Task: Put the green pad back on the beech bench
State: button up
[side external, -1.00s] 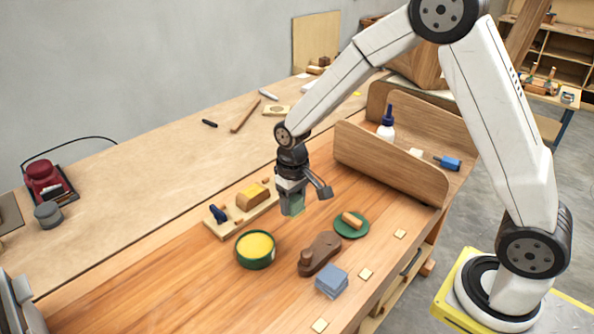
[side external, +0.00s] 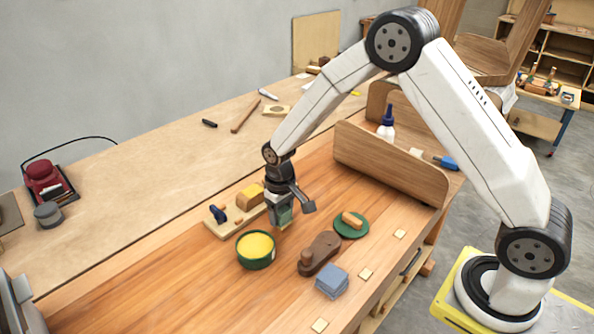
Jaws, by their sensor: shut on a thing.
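My gripper (side external: 281,210) points down over the middle of the beech bench (side external: 190,285), just behind and right of the green tin of yellow contents (side external: 256,247). It is shut on the green pad (side external: 284,215), of which a small grey-green part shows between and below the fingers. The rest of the pad is hidden by the fingers. The pad's lower edge is close to the bench top; I cannot tell whether it touches.
A green round dish (side external: 351,226), a brown plane-shaped block (side external: 320,254) and stacked blue-grey pads (side external: 332,281) lie to the right. The front left bench is clear.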

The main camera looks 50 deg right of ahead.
aim_at(282, 209)
jog(key=shift+f, duration=0.85)
jog(key=shift+f, duration=0.2)
jog(key=o, duration=1.1)
jog(key=shift+r, duration=0.1)
notch_tip(282, 209, up, 12)
jog(key=shift+r, duration=0.15)
jog(key=shift+s, duration=0.1)
